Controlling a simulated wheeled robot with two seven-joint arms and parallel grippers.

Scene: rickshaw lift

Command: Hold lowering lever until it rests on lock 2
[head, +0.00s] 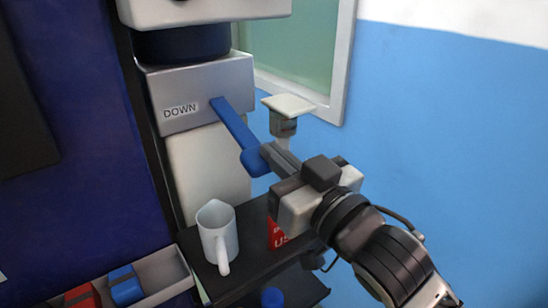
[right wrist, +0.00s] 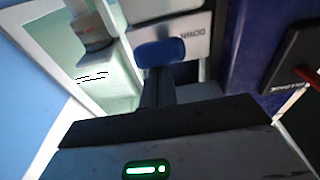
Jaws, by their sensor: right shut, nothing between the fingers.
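The blue lowering lever (head: 232,130) slopes down to the right from a grey box marked DOWN (head: 205,92) in the head view. My right gripper (head: 268,153) is shut and empty, with its fingertips right at the blue knob (head: 255,162) at the lever's lower end. The knob also shows in the right wrist view (right wrist: 160,53), just beyond the fingertips (right wrist: 157,75). I cannot tell for sure whether they touch. No part labelled lock 2 can be made out. My left gripper is not in view.
A white jug (head: 217,235) stands on a dark shelf (head: 245,270) below the lever. A red box (head: 277,234) is beside it, partly behind my arm. A pale-topped fitting (head: 288,106) is right of the lever. A tray (head: 165,270) holds red and blue items. Blue wall fills the right.

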